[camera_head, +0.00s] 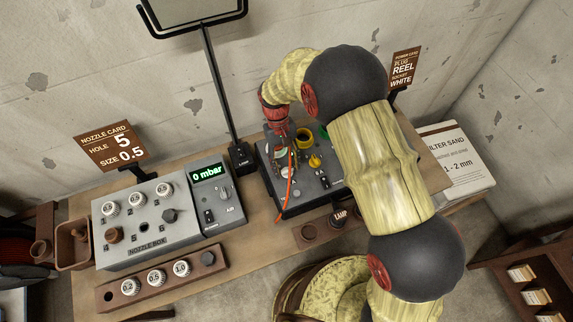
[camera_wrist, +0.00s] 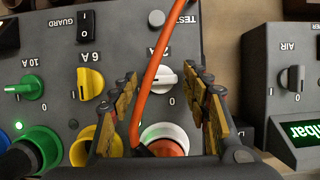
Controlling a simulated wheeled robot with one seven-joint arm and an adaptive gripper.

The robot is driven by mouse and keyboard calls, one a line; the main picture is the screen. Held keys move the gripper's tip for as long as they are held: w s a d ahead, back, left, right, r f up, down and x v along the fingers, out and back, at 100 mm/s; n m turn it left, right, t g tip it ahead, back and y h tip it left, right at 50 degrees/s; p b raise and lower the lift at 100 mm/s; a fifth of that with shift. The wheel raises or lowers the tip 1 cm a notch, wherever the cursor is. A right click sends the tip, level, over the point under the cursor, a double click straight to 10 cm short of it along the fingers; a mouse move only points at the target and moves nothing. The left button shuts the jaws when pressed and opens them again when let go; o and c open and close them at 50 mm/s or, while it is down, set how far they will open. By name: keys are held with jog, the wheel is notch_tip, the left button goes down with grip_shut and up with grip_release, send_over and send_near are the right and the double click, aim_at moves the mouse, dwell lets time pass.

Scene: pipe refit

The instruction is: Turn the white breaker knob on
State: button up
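The white breaker knob (camera_wrist: 166,77) is on the dark power box (camera_wrist: 55,65), between my fingers in the wrist view. An orange cable (camera_wrist: 152,76) passes over its left side, so I cannot tell clearly which mark it points at; a "0" is printed just below it. My gripper (camera_wrist: 165,78) is open, with one finger on each side of the knob and gaps to both. In the head view my gripper (camera_head: 281,140) is over the power box (camera_head: 330,197), and the white knob is hard to make out there.
A white socket (camera_wrist: 183,133) holds the orange plug below the knob. A yellow knob (camera_wrist: 90,83) and a green knob (camera_wrist: 30,86) are to the left; a green lamp (camera_wrist: 18,125) is lit below the green one. The nozzle box (camera_head: 147,232) and its "0 mbar" unit (camera_head: 229,211) are left.

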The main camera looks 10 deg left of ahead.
jog(key=shift+o, duration=0.4)
jog(key=v, duration=1.2)
jog(key=shift+a, duration=0.1)
